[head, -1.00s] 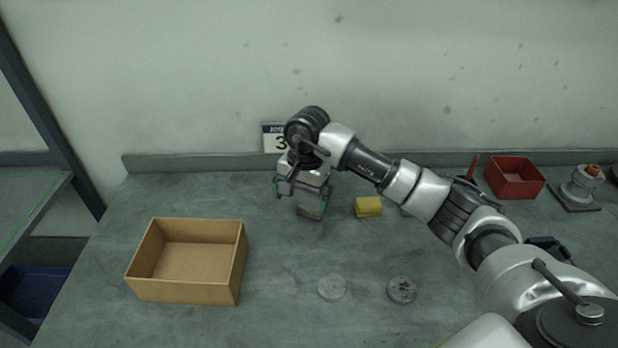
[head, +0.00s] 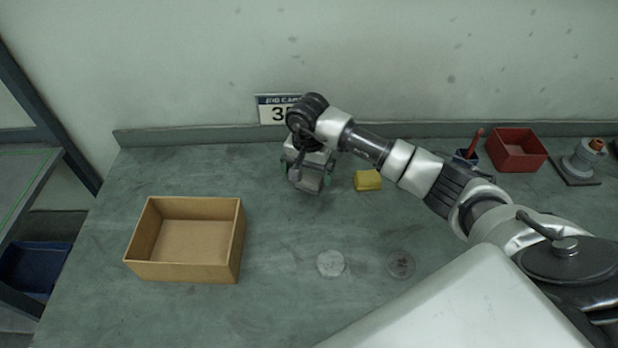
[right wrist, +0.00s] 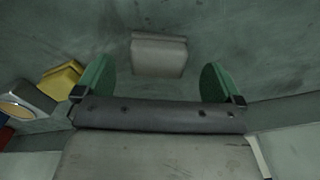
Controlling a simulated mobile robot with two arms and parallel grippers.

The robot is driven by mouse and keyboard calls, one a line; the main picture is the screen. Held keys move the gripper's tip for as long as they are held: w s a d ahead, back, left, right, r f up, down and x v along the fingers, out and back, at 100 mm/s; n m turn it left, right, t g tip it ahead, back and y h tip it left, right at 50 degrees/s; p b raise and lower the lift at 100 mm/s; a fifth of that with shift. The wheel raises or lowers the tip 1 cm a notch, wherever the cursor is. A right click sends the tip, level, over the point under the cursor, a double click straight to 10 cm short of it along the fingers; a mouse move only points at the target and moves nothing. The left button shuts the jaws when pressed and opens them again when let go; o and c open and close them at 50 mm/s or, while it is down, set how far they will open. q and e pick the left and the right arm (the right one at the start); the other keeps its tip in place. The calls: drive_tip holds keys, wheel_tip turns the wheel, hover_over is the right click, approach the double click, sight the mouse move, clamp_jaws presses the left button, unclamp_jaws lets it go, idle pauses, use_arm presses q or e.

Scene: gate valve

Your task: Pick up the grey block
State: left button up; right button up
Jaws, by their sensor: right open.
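The grey block (head: 311,183) stands on the grey-green table, partly hidden under my right gripper in the head view. In the right wrist view, the block (right wrist: 158,55) lies ahead of the hand, in line with the gap between the two green fingers. My right gripper (head: 307,170) is open, its fingers on either side of the block in the head view. In the wrist view, the right gripper (right wrist: 158,80) has a clear gap between each finger and the block, and holds nothing. My left gripper is not in view.
A yellow block (head: 368,180) stands close to the right of the grey block. An open cardboard box (head: 240,245) is at the left. Two round discs (head: 330,263) lie in front. A red bin (head: 516,150) is at the back right. The wall is behind.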

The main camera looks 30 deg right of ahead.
drive_tip(key=shift+d+f, duration=0.1)
drive_tip(key=shift+f, duration=1.35)
drive_tip(key=c, duration=1.2)
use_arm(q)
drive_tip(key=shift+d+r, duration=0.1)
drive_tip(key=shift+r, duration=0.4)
use_arm(e)
drive_tip(key=shift+o, duration=0.2)
drive_tip(key=shift+r, duration=0.2)
drive_tip(key=shift+r, duration=0.3)
drive_tip(key=r, duration=0.1)
drive_tip(key=r+b, duration=0.1)
drive_tip(key=d+r, duration=0.1)
drive_tip(key=shift+s+r, duration=0.25)
drive_tip(key=shift+s, duration=0.05)
use_arm(q)
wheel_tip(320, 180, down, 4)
drive_tip(key=b, duration=0.3)
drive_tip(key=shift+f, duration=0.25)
use_arm(e)
drive_tip(key=s+d+r, duration=0.6)
drive_tip(key=s+d, duration=0.1)
drive_tip(key=shift+s+d+r, duration=0.15)
drive_tip(key=shift+s+r, duration=0.15)
drive_tip(key=shift+s, duration=0.1)
